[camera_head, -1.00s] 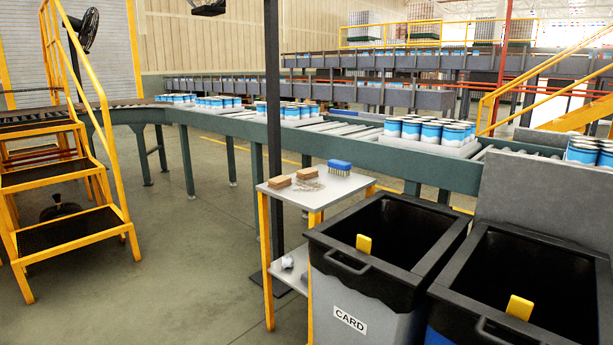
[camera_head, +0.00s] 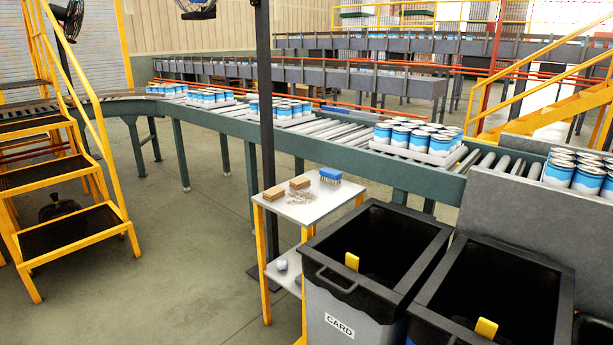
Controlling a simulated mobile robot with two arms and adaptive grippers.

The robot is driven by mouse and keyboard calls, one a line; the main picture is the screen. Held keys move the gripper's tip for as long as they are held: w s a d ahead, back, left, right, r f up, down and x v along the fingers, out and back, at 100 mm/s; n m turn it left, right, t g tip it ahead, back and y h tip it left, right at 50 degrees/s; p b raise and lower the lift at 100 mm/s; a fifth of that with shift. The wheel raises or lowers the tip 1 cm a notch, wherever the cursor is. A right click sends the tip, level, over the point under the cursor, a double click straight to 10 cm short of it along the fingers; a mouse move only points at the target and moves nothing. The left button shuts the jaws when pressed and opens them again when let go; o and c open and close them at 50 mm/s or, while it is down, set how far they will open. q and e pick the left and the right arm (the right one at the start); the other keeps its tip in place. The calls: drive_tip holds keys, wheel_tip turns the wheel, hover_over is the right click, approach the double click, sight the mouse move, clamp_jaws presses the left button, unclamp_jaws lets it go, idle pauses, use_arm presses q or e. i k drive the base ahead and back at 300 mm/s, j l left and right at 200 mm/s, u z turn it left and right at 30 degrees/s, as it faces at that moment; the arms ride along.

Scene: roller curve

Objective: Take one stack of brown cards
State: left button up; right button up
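Two small brown stacks, which look like the brown cards, lie on the top of a small white side table (camera_head: 322,211) with yellow legs. One brown stack (camera_head: 274,193) is at the table's left side. The other brown stack (camera_head: 300,183) is just behind it and to the right, apart from it. A blue brush-like item (camera_head: 330,175) lies at the table's back right corner. Some thin loose bits (camera_head: 300,197) lie beside the stacks. Neither of my grippers is in view.
A bin marked CARD (camera_head: 352,320) stands right of the table, with another dark bin (camera_head: 500,290) beside it. A dark post (camera_head: 266,110) rises behind the table. A roller conveyor (camera_head: 225,122) carries blue-and-white cans. Yellow steps (camera_head: 70,180) stand left; floor between is clear.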

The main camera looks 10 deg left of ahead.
sight(301, 182)
drive_tip(key=i+j+z, duration=0.2)
drive_tip(key=z, duration=0.2)
drive_tip(key=i+j+z, duration=0.2)
drive_tip(key=j+z, duration=0.2)
